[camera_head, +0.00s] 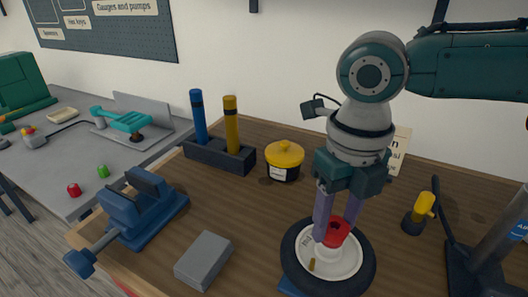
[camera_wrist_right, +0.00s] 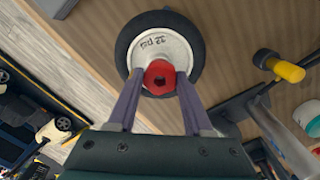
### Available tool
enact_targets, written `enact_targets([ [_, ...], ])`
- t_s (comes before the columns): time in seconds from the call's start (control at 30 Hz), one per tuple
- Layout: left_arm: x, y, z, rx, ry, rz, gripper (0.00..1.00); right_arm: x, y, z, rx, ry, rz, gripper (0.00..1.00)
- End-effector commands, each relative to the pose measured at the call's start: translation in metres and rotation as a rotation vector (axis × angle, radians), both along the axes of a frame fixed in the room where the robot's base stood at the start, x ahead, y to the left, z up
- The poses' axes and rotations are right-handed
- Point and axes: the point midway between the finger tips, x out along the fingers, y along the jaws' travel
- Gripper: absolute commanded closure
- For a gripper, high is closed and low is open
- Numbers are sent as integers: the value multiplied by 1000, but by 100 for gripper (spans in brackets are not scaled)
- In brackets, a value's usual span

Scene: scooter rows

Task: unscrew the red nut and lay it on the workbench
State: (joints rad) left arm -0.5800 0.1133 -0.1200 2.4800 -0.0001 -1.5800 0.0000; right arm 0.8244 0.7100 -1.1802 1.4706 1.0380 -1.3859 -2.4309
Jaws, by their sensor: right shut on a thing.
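The red nut (camera_head: 337,232) sits at the middle of a small wheel with a black tyre and a pale hub (camera_head: 345,264). The wheel lies flat on a blue support (camera_head: 290,287) on the wooden workbench (camera_head: 235,225). My right gripper (camera_head: 333,232) points down and is shut on the red nut, with a purple finger on either side. In the right wrist view the red nut (camera_wrist_right: 159,77) shows between the fingertips, over the hub marked "22 psi". The nut's threads are hidden. My left gripper is not in view.
A blue vise (camera_head: 140,205) and a grey block (camera_head: 204,260) stand left of the wheel. A yellow-lidded pot (camera_head: 284,160) and a rack (camera_head: 220,154) with blue and yellow tubes stand behind. A yellow-handled tool (camera_head: 420,212) is at right. Bare wood lies between block and pot.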

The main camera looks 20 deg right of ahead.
Motion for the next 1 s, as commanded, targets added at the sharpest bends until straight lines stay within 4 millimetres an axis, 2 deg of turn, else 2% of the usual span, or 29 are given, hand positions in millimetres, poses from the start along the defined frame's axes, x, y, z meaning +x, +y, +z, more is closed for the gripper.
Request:
enact_targets([
  [0.07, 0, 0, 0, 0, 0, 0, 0, -2, -1, -1, -4, 7, -2, 100],
  [0.1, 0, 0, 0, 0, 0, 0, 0, -2, -1, -1, -4, 7, -3, 46],
  [0.37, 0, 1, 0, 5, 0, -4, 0, -1, -1, -1, -2, 4, -5, 17],
  [0.4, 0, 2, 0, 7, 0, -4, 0, -1, -1, -1, -2, 3, -5, 15],
  [0.63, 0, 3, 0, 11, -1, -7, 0, 0, 0, 0, -1, 2, -5, 15],
  [0.73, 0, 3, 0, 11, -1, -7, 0, 0, -1, 7, 0, 0, -6, 15],
  [1.0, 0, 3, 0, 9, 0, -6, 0, 0, -1, 58, -1, -2, -4, 15],
])
